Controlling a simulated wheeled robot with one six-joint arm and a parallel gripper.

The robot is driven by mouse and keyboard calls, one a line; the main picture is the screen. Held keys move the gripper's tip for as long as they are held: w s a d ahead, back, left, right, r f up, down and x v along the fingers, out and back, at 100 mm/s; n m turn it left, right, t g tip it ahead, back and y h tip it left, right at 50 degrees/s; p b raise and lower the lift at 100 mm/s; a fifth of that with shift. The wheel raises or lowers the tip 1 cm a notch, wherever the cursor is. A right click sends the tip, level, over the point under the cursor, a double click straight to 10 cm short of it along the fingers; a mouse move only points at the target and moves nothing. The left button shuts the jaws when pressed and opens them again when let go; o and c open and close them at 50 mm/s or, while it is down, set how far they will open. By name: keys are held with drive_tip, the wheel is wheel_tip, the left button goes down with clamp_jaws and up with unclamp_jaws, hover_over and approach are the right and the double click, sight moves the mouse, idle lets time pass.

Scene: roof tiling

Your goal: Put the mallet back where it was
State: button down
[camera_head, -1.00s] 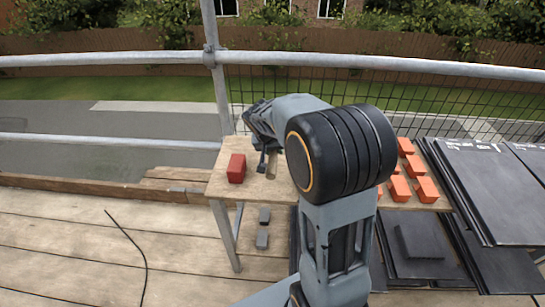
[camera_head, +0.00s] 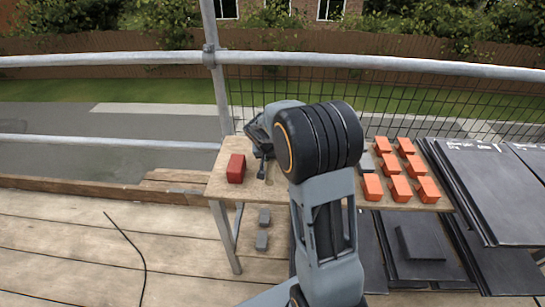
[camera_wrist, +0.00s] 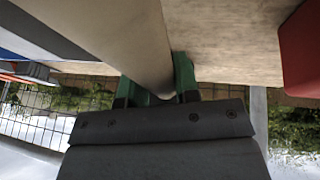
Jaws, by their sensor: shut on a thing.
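My gripper (camera_head: 262,166) is low over the left part of the wooden table, just right of a dark red block (camera_head: 236,168). In the wrist view its green fingers (camera_wrist: 156,82) are closed on either side of a pale round handle, the mallet's handle (camera_wrist: 130,40). The handle runs up and to the left out of the wrist view. The mallet's head cannot be made out. My arm hides much of the table's middle in the head view. Whether the mallet touches the table cannot be told.
Several orange blocks (camera_head: 401,189) and a grey block (camera_head: 367,161) stand at the table's right. Stacks of dark slates (camera_head: 490,185) are farther right. Grey blocks (camera_head: 262,240) lie below the table (camera_head: 222,186). A scaffold rail (camera_head: 380,63) runs behind.

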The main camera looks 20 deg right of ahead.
drive_tip(key=c, duration=0.8)
unclamp_jaws()
drive_tip(key=shift+f, duration=0.15)
drive_tip(key=shift+c, duration=0.2)
drive_tip(key=p+v, duration=0.2)
drive_tip(key=v, duration=1.1)
drive_tip(key=s+a+f+n+y, duration=0.1)
drive_tip(key=s+a+n+y, duration=0.1)
drive_tip(key=s, duration=0.7)
drive_tip(key=s+a+f+n+y, duration=0.1)
drive_tip(key=s+a+n+y, duration=0.1)
drive_tip(key=s, duration=0.7)
drive_tip(key=a+n, duration=0.1)
drive_tip(key=a, duration=0.1)
drive_tip(key=shift+s+a, duration=0.25)
drive_tip(key=shift+s, duration=0.15)
